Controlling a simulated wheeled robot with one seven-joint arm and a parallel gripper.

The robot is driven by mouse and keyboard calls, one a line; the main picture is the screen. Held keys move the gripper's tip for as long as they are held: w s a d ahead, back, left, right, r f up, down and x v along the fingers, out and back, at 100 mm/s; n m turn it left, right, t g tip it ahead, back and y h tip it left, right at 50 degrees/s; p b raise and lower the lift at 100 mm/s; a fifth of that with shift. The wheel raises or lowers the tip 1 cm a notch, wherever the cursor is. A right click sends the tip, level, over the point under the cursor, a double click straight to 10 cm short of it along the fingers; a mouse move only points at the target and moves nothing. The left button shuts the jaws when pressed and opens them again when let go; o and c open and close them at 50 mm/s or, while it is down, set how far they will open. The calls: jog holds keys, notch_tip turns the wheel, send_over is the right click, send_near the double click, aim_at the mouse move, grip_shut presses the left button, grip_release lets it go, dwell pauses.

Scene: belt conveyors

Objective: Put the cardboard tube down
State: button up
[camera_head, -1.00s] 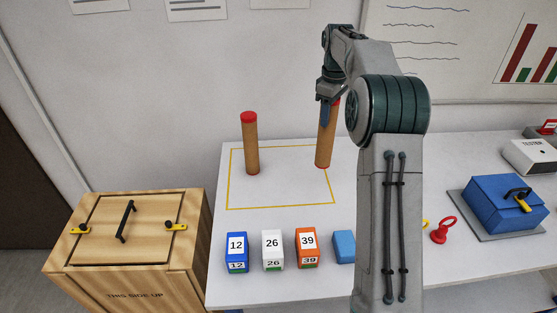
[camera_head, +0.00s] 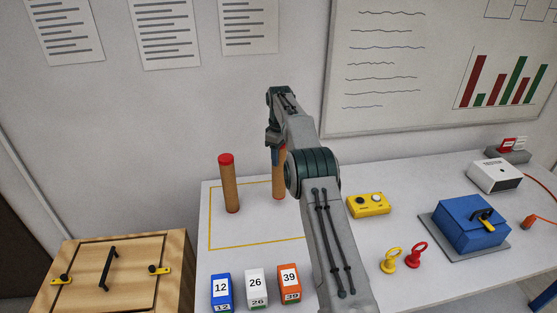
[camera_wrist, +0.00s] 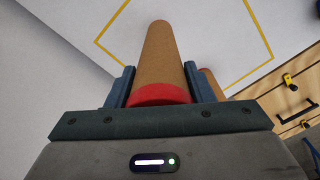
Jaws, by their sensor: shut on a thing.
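My gripper (camera_head: 274,143) is shut on a brown cardboard tube (camera_head: 278,182) with a red end cap. The held tube is upright, its lower end over the yellow-outlined area (camera_head: 212,228) of the table. I cannot tell whether it touches the table. In the wrist view the tube (camera_wrist: 158,60) lies between the two fingers of my gripper (camera_wrist: 158,86), red cap nearest the palm. A second, similar tube (camera_head: 230,190) stands upright inside the outline, to the left of the held one and apart from it. It is partly hidden behind a finger in the wrist view (camera_wrist: 213,82).
Blue, white and orange numbered blocks (camera_head: 255,287) stand at the table's front. A yellow control box (camera_head: 367,205), yellow and red rings (camera_head: 416,253) and a blue box (camera_head: 470,223) lie right. A wooden crate (camera_head: 178,250) stands left. The outline's front part is clear.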

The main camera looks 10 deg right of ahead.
aim_at(279, 170)
jog(key=shift+w+a+f+p, duration=0.1)
jog(key=shift+f+p, duration=0.4)
jog(key=shift+f, duration=1.55)
jog(key=shift+f, duration=0.1)
jog(key=shift+f, duration=0.15)
jog(key=o, duration=1.3)
